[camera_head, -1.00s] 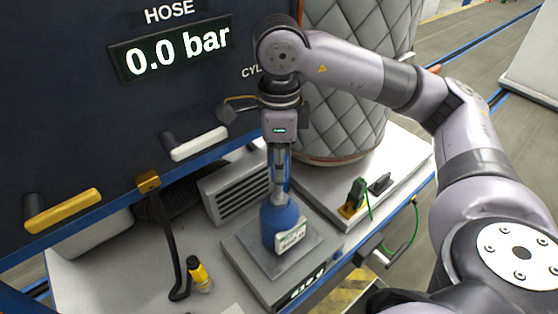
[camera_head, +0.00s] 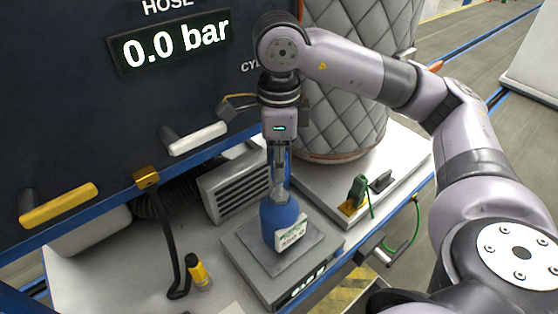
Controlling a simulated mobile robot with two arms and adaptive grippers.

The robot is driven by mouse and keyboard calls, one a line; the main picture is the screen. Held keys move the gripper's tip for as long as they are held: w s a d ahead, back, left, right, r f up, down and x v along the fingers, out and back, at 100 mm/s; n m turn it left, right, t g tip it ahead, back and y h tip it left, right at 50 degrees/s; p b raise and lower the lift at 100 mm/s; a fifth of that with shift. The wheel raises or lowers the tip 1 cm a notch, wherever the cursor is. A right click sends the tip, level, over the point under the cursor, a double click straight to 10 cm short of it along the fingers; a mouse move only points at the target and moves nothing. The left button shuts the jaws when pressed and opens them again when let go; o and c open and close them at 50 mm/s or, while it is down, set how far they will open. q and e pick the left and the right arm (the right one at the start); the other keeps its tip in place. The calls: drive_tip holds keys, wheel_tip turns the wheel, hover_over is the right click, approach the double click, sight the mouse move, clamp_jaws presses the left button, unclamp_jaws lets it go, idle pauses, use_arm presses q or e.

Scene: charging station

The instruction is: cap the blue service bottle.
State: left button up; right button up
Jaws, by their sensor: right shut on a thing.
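The blue service bottle (camera_head: 281,222) stands upright on the metal plate of a scale (camera_head: 252,257), with a white and green label on its front. My right gripper (camera_head: 279,188) points straight down over the bottle's neck. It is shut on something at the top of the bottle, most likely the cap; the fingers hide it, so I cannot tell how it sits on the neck. My left gripper is not in view.
A panel reading 0.0 bar (camera_head: 176,41) with a yellow handle (camera_head: 59,205) and a white handle (camera_head: 194,138) rises behind. A quilted cylinder (camera_head: 345,120) stands right of my gripper. A yellow and black small bottle (camera_head: 198,271) and a black hose (camera_head: 172,240) are at left.

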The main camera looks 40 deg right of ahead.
drive_tip(key=shift+b, duration=0.4)
idle(1.1)
drive_tip(key=shift+f, duration=0.2)
drive_tip(key=shift+f+b, duration=0.3)
drive_tip(key=shift+b, duration=0.2)
drive_tip(key=shift+f+b, duration=2.05)
drive_tip(key=shift+f, duration=0.15)
drive_tip(key=o, duration=1)
drive_tip(key=shift+r, duration=0.1)
drive_tip(key=shift+r, duration=6)
